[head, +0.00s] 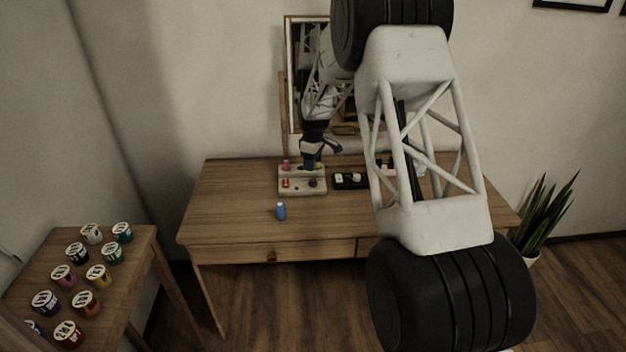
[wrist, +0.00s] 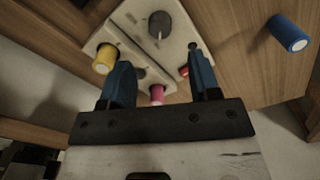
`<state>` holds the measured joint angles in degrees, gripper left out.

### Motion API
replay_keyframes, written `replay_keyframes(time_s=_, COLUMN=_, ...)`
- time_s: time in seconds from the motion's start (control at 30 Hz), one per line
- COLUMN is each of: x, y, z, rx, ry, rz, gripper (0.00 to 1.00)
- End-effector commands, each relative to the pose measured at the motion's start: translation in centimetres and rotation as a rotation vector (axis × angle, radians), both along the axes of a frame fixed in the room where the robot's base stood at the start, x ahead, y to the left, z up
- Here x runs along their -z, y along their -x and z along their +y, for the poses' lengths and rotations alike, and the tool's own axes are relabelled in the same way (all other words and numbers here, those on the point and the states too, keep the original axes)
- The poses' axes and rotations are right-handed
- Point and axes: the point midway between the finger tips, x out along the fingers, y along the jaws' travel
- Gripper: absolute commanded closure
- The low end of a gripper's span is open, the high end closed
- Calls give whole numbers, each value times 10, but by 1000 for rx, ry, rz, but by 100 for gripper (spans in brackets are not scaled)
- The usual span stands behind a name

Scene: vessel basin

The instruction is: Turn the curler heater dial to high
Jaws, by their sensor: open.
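The curler heater (head: 302,193) is a pale, tray-like block on the wooden table. Its dark round dial (head: 313,183) is at its front right; in the wrist view the dial (wrist: 160,25) shows a light pointer line. Any setting marks are too small to read. The dial lies beyond the fingertips, untouched. In the head view my gripper (head: 311,163) is over the heater's back part.
A blue curler (head: 281,211) stands on the table in front of the heater. A black tray (head: 350,181) with small items is right of it. A mirror (head: 291,80) stands behind. Several paint jars fill a side table (head: 130,262) at left. The table's left part is clear.

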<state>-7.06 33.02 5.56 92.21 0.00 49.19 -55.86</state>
Motion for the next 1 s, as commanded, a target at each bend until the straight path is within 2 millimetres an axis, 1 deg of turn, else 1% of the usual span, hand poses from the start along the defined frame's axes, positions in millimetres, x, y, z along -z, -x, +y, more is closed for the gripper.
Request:
replay_keyframes(time_s=0.2, x=2, y=0, z=0, rx=0, ry=0, rz=0, gripper=43)
replay_keyframes(time_s=0.37, x=9, y=0, z=0, rx=1, ry=0, rz=1, gripper=43)
replay_keyframes(time_s=0.57, x=29, y=1, z=0, rx=1, ry=0, rz=4, gripper=43)
replay_keyframes(time_s=0.8, x=58, y=1, z=0, rx=1, ry=0, rz=2, gripper=43)
replay_keyframes(time_s=1.0, x=73, y=0, z=0, rx=1, ry=0, rz=1, gripper=43)
